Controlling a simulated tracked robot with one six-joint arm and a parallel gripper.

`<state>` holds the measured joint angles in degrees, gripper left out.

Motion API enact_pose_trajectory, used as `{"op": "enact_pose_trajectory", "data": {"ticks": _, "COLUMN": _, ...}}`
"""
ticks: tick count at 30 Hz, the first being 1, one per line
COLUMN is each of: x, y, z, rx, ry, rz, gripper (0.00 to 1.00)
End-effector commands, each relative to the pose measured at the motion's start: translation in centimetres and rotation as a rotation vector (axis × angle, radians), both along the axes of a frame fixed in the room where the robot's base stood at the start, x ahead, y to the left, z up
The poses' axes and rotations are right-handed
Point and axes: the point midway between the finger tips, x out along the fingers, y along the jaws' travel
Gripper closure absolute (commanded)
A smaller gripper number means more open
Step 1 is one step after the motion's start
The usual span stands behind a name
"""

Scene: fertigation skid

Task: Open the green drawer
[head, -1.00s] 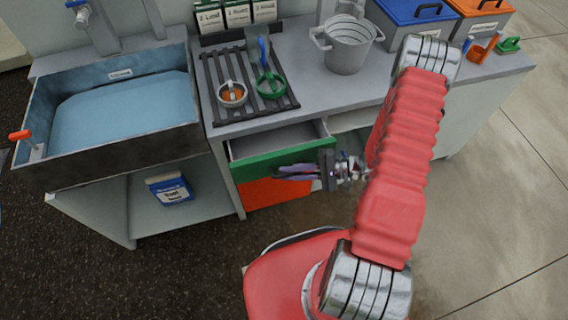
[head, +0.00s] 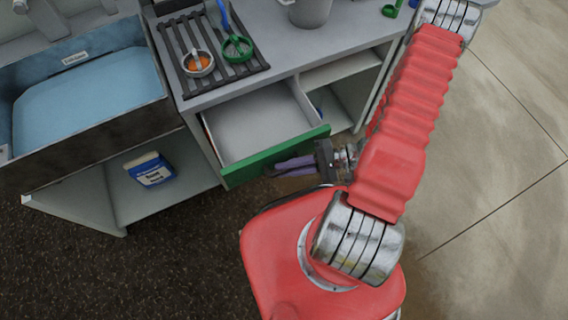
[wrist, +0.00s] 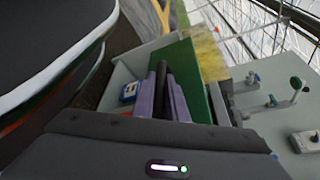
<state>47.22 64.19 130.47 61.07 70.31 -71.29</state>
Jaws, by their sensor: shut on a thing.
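The green drawer (head: 262,160) is pulled well out of the bench, and its grey inside looks empty in the head view. Its green front also shows in the wrist view (wrist: 196,75). My gripper (head: 293,165) is at the outer side of the green front, towards its right part. Its purple fingers (wrist: 166,95) lie close together beside the front in the wrist view. They are shut on the drawer's handle, which the fingers mostly hide.
A sink of blue water (head: 90,100) stands left, with a blue-and-white box (head: 149,169) on the shelf below. A dark rack (head: 213,50) on the bench holds an orange-filled cup (head: 198,63) and a green ring-shaped tool (head: 237,47). Open floor lies right.

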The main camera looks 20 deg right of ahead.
Motion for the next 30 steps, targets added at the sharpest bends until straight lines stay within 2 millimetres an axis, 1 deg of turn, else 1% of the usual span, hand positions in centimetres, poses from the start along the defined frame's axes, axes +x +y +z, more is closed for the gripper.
{"op": "enact_pose_trajectory", "data": {"ticks": 1, "x": 0.3, "y": -0.4, "z": -0.2, "rx": -0.009, "ry": -0.004, "rz": -0.006, "gripper": 1.0}}
{"op": "enact_pose_trajectory", "data": {"ticks": 7, "x": 0.4, "y": -0.4, "z": -0.2, "rx": -0.01, "ry": -0.005, "rz": -0.005, "gripper": 1.0}}
{"op": "enact_pose_trajectory", "data": {"ticks": 8, "x": 0.4, "y": -0.4, "z": -0.2, "rx": -0.011, "ry": -0.005, "rz": -0.004, "gripper": 0.86}}
{"op": "enact_pose_trajectory", "data": {"ticks": 15, "x": 0.3, "y": -0.2, "z": -0.1, "rx": -0.007, "ry": -0.004, "rz": 0.0, "gripper": 0.69}}
{"op": "enact_pose_trajectory", "data": {"ticks": 24, "x": 0.2, "y": -0.2, "z": 0.0, "rx": -0.004, "ry": -0.002, "rz": 0.001, "gripper": 0.69}}
{"op": "enact_pose_trajectory", "data": {"ticks": 30, "x": 0.0, "y": -1.2, "z": 0.2, "rx": -0.004, "ry": -0.003, "rz": 0.0, "gripper": 0.69}}
